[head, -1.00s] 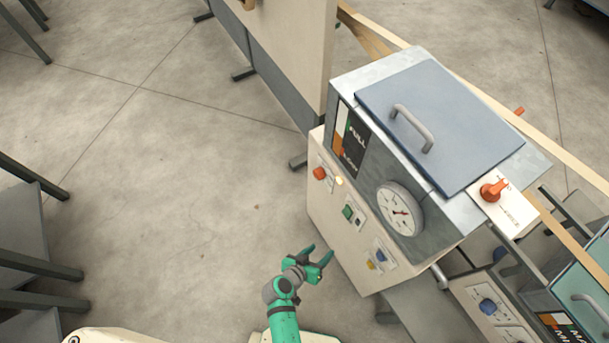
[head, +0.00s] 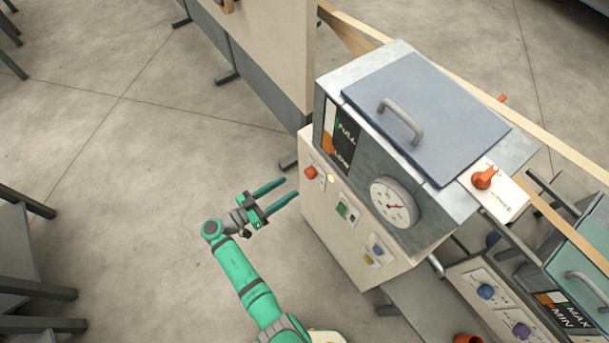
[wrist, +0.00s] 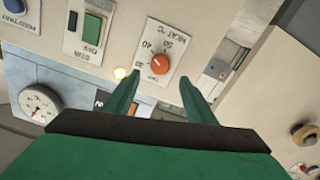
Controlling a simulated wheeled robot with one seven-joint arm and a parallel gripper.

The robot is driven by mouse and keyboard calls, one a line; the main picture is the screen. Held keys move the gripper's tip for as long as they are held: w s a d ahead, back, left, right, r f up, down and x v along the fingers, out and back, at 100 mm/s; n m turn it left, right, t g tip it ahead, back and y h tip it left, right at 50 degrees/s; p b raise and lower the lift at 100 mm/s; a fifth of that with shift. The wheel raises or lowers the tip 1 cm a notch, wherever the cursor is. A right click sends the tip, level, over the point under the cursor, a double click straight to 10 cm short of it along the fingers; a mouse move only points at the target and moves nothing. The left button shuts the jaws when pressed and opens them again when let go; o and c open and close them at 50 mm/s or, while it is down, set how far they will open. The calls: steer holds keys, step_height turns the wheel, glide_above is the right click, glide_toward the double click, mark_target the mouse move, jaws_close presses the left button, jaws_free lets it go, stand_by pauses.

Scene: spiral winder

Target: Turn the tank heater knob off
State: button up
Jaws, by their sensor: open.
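The tank heater knob is a small orange-red round knob (head: 310,172) at the upper left of the tank's cream front panel (head: 340,225). In the wrist view the knob (wrist: 160,64) sits on a white plate marked HEAT °C with a number scale; its exact setting is too small to read. My gripper (head: 289,188) is open and empty, a short way left of the panel in the head view, its fingers pointing at it. In the wrist view the knob shows between and just beyond my fingertips (wrist: 159,82), apparently untouched. A small lamp (head: 331,178) beside it glows yellow.
A green switch (head: 347,211) and blue and yellow buttons (head: 377,250) share the panel. Above are a round gauge (head: 393,202) and a lidded tank (head: 430,115). Floor left of the panel is clear.

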mark_target(307, 175)
steer(key=x, duration=0.9)
steer(key=c, duration=1)
steer(key=shift+c, duration=0.2)
steer(key=shift+w, duration=0.1)
